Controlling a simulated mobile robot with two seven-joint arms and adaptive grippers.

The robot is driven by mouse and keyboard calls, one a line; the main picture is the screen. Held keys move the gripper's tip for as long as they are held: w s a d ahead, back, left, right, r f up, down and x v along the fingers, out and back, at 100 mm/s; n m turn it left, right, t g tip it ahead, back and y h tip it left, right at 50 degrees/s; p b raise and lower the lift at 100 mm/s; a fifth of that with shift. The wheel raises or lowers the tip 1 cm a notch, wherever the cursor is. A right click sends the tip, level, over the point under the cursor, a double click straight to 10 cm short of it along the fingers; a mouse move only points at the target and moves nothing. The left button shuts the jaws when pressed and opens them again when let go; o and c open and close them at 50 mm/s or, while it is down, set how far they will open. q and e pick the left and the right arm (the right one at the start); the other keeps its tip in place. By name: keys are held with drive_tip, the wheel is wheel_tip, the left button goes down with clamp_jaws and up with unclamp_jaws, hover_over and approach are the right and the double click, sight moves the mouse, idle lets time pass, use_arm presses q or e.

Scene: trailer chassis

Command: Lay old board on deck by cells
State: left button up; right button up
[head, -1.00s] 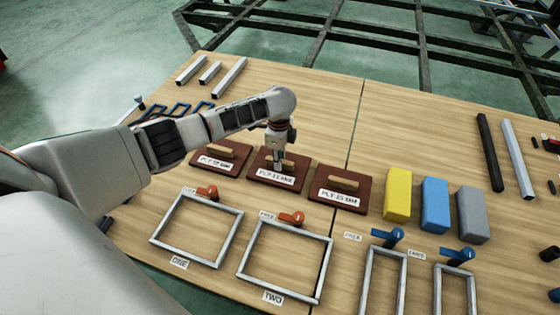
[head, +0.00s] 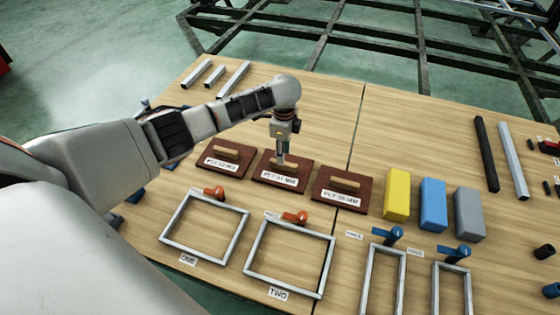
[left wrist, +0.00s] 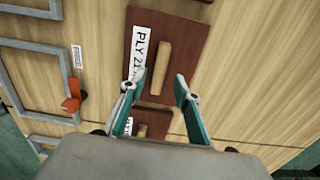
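Three brown boards with wooden handles and white PLY labels lie in a row on the table: a left board (head: 222,160), a middle board (head: 265,172) and a right board (head: 340,188). Nothing marks any of them as old. My left gripper (head: 282,158) points down over the middle board. In the left wrist view my left gripper (left wrist: 155,86) has its fingers spread apart, with a board's handle (left wrist: 157,65) reaching between the tips. I cannot tell whether they touch it. That board's label (left wrist: 138,55) is partly hidden. My right gripper is out of view.
Metal frames marked ONE (head: 203,263) and TWO (head: 283,292) lie in front of the boards, with orange clamps. Yellow (head: 397,194), blue (head: 433,205) and grey (head: 469,214) blocks stand to the right. A dark steel chassis (head: 420,50) stands behind the table.

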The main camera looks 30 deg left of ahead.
use_arm(q)
wheel_tip(320, 180, up, 7)
drive_tip(key=p, duration=0.2)
drive_tip(key=shift+f, duration=0.15)
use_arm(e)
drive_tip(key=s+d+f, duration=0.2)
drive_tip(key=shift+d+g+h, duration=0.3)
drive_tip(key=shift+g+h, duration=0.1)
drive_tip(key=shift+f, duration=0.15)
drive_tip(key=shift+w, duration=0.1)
